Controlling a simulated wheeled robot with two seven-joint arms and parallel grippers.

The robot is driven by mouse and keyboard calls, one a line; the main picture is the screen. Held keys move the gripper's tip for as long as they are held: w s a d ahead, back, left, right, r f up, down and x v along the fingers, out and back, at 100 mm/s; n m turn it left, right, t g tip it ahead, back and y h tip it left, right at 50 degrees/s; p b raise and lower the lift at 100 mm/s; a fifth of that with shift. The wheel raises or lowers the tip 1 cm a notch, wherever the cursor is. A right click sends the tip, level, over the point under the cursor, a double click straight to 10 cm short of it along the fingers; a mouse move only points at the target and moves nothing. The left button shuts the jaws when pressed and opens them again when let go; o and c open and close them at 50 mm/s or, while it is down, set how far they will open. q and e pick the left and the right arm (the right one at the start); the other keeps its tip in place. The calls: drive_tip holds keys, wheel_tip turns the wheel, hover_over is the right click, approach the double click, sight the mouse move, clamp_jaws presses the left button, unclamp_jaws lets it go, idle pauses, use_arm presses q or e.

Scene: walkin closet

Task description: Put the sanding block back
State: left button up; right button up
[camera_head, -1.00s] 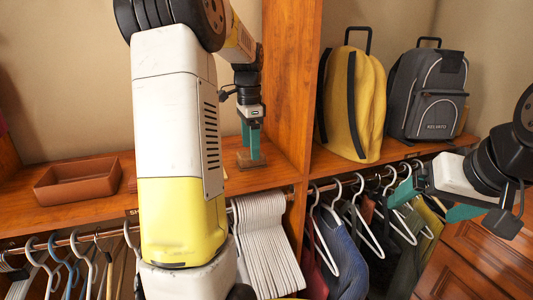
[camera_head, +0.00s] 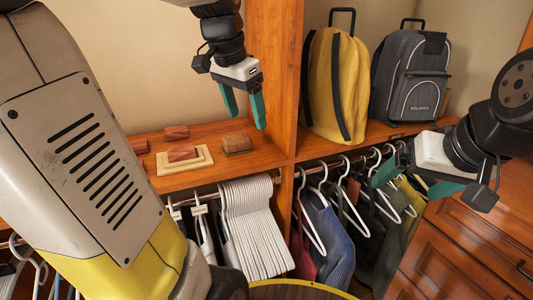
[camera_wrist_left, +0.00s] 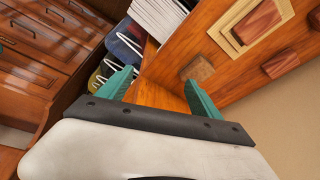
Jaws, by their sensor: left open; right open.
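A brown block (camera_head: 237,144), which looks like the sanding block, lies flat on the wooden shelf just right of a pale layered stack (camera_head: 203,161). In the left wrist view the block (camera_wrist_left: 198,69) shows just beyond the fingertips, apart from them. My left gripper (camera_head: 245,108) is open and empty, above the shelf and the block. In the left wrist view its teal fingers (camera_wrist_left: 158,88) are spread with nothing between them. My right gripper (camera_head: 408,180) is open and empty, in front of the hanging clothes at right.
A reddish block (camera_head: 182,154) lies on the stack; two similar blocks (camera_head: 176,132) (camera_head: 138,146) lie near it. An upright wooden divider (camera_head: 275,75) stands right of the brown block. A yellow backpack (camera_head: 335,85) and grey backpack (camera_head: 410,75) stand beyond it. White hangers (camera_head: 250,225) hang below.

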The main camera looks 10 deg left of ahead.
use_arm(q)
drive_tip(key=s+d+f+n+t+h, duration=0.1)
drive_tip(key=s+d+f+n+t, duration=0.2)
drive_tip(key=s, duration=0.8)
wheel_tip(320, 180, down, 3)
drive_tip(key=d+n, duration=0.2)
drive_tip(key=shift+s+d, duration=0.3)
